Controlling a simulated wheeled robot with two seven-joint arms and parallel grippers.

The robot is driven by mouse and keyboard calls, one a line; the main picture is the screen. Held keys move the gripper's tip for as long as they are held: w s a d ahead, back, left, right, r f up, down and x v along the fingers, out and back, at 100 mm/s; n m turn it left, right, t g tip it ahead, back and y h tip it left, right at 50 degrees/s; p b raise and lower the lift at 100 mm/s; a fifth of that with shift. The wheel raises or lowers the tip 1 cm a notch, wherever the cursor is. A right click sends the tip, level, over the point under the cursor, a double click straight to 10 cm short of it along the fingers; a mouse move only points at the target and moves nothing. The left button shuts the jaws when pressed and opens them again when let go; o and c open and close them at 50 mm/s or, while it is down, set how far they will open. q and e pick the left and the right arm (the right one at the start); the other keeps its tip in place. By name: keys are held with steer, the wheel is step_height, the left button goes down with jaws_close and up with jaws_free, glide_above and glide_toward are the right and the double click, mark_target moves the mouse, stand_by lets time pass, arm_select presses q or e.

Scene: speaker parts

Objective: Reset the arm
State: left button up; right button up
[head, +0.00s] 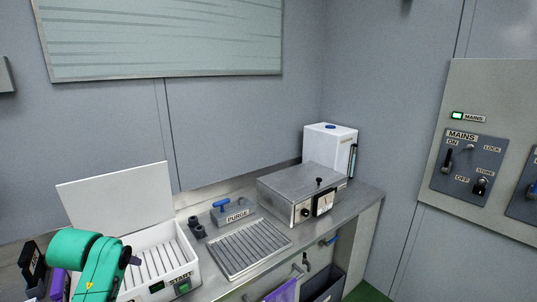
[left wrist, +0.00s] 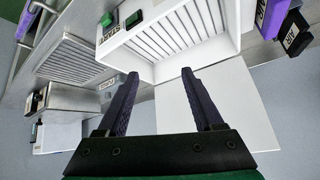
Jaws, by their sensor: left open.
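My left arm (head: 95,268), green with black parts, enters the head view at the lower left, in front of a white open box. Its fingers are mostly hidden there. In the left wrist view my left gripper (left wrist: 159,75) shows two dark purple-black fingers, spread wide with nothing between them. Beyond the fingertips is the white box (left wrist: 221,47) with a slatted floor and a green START button (left wrist: 107,20). The box also shows in the head view (head: 187,268). My right gripper is in neither view.
The raised white lid (head: 115,205) stands behind the box. On the steel counter are a slatted tray (head: 247,250), a PURGE block with blue handle (head: 230,213), a metal gauge box (head: 290,190) and a white container (head: 325,146). A MAINS panel (head: 468,165) is on the right wall.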

arm_select(q)
steer(key=s+d+f+m+g+h, duration=0.1)
steer(key=s+d+f, duration=0.45)
steer(key=s, duration=0.25)
steer(key=s+d+f+m+g+h, duration=0.1)
steer(key=s+d+f+g, duration=0.1)
steer(key=s+d+f, duration=0.35)
steer(key=s+d+f+m+g, duration=0.15)
steer(key=s+d+f, duration=0.25)
steer(key=s+f, duration=0.45)
steer(key=s+f+b, duration=0.1)
steer(key=s+f, duration=0.1)
steer(key=f, duration=1)
steer(key=s+f+b, duration=0.1)
steer(key=s+f, duration=0.1)
steer(key=f, duration=0.9)
steer(key=s+a+f+g+b, duration=0.1)
steer(key=s+f, duration=0.6)
steer(key=s, duration=0.1)
steer(key=s+a+f+g, duration=0.1)
steer(key=s+a+f, duration=0.1)
steer(key=s+f, duration=0.6)
steer(key=shift+s+a+f+b, duration=0.15)
steer(key=shift+s+a+b, duration=0.1)
steer(key=shift+s+b, duration=0.1)
steer(key=shift+m, duration=0.25)
